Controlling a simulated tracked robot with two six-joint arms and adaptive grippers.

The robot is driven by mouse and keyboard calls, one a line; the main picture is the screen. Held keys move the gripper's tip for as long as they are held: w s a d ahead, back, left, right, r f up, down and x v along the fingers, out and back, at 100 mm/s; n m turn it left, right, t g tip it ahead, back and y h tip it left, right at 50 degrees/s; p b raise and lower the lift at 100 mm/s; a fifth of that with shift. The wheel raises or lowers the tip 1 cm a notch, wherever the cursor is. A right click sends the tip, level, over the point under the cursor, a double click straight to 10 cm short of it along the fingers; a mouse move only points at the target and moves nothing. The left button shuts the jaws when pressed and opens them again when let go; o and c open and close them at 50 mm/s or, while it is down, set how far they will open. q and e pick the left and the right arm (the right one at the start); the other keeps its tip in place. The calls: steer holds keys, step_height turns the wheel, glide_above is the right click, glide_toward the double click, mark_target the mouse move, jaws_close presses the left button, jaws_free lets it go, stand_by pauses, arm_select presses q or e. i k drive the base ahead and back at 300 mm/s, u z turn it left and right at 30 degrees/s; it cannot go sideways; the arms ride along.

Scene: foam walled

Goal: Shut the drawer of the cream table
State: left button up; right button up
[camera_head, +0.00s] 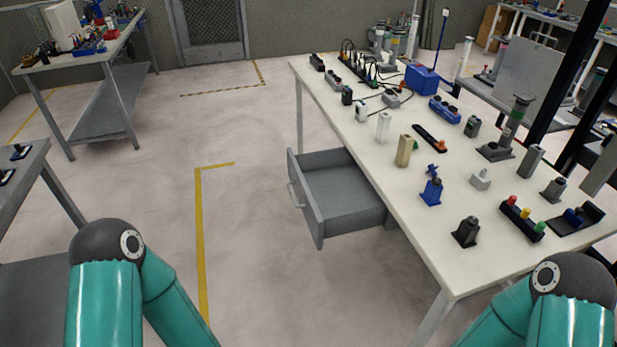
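The cream table (384,157) stands right of the middle, with many small devices on its top. Its grey drawer (342,197) hangs under the left edge and is pulled out to the left. The drawer looks empty inside. A pale handle (295,195) is on the drawer's front panel (305,207). My teal left arm comes in at the bottom left and my teal right arm at the bottom right, by the table's near corner. Both arms run out of the picture at the bottom, so neither gripper shows.
A grey bench (22,165) stands at the left edge and another table (85,55) at the back left. The floor (245,250) between the bench and the drawer is clear, with yellow tape lines (200,240). A table leg (432,318) stands at the near corner.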

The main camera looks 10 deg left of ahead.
mark_target(334, 197)
steer(key=u, duration=0.9)
steer(key=i, duration=1)
steer(key=z, duration=1.3)
